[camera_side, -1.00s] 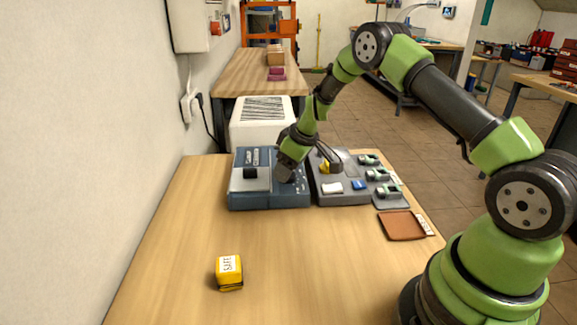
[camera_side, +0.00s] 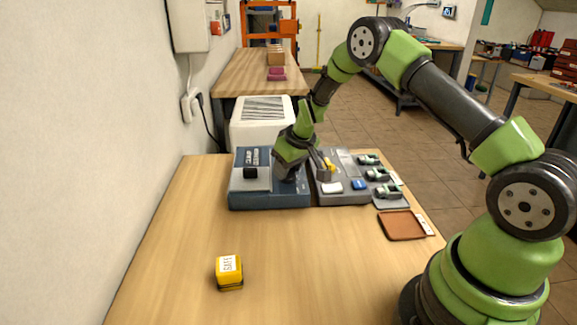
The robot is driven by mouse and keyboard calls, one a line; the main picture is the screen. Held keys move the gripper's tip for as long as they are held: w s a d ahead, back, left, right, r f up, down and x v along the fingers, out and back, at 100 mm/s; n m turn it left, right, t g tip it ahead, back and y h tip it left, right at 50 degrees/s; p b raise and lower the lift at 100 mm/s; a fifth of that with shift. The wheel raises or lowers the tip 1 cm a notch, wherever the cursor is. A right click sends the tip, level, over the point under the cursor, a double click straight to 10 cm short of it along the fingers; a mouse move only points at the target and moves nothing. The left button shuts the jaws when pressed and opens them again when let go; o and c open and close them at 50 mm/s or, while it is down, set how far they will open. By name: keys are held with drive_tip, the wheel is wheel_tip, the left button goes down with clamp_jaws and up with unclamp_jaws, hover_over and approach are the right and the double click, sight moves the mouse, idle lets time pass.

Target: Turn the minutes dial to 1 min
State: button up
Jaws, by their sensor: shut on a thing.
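A blue-grey device (camera_side: 268,198) stands at the back of the wooden table, with a light plate and a black knob (camera_side: 250,172) on its left half. My gripper (camera_side: 287,178) is down on the right half of this device, its fingers shut at the panel. The minutes dial is hidden behind the gripper, so its pointer and scale cannot be read. The gripper appears closed around the dial there.
A brown tray (camera_side: 402,226) lies near the right edge. A yellow block (camera_side: 229,271) sits at the front; the table between is clear.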

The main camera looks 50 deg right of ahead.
drive_tip(key=shift+m+h, duration=0.3)
drive_tip(key=shift+m, duration=0.5)
drive_tip(key=o, duration=0.9)
drive_tip(key=shift+o, duration=0.2)
drive_tip(key=v, duration=1)
drive_tip(key=shift+w+a, duration=0.1)
